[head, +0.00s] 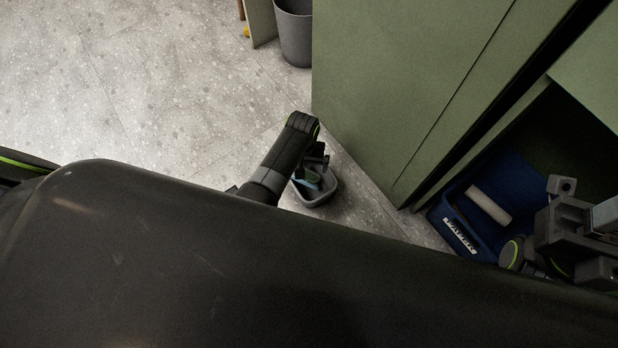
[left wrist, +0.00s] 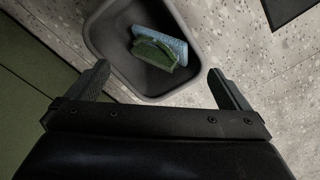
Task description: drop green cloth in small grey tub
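The small grey tub (left wrist: 185,92) stands on the floor below my left gripper (left wrist: 157,68). It also shows in the head view (head: 328,192), partly hidden by my left arm. The green cloth (left wrist: 155,53), folded, lies inside the tub against a light blue item (left wrist: 172,40). My left gripper is open, its fingers apart above the near side of the tub, with nothing between them. My right gripper (head: 578,228) is at the right edge of the head view, partly cut off; its finger opening is unclear.
A green cabinet (head: 400,80) stands just right of the tub. A blue bin (head: 505,185) with a white roll-like item (head: 489,206) sits in the opening at right. A grey waste bin (head: 295,35) stands at the back. The floor at left is clear.

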